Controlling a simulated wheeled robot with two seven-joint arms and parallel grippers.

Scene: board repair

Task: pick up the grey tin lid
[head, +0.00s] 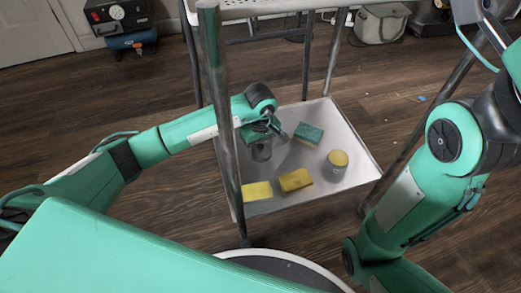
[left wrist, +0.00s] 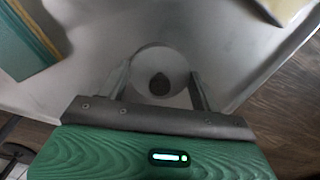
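The grey tin lid (left wrist: 146,62) is a round grey disc with a dark knob (left wrist: 160,85) in its middle. In the head view a small grey round thing (head: 261,153), likely the same lid, shows just below my left gripper on the metal shelf. My left gripper (left wrist: 162,82) is over it, with its two fingers wide apart on either side of the disc. I cannot tell whether the fingers touch its edge. The gripper partly hides the lid in the head view. My right arm is at the right of the head view; its gripper is not in view.
The metal shelf (head: 352,182) also bears a green sponge (head: 308,134), a tin with a yellow top (head: 338,160), a brown-yellow sponge (head: 295,180) and a flat yellow piece (head: 257,192). Metal posts (head: 222,110) stand at its corners. A perforated tabletop (head: 255,8) is above.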

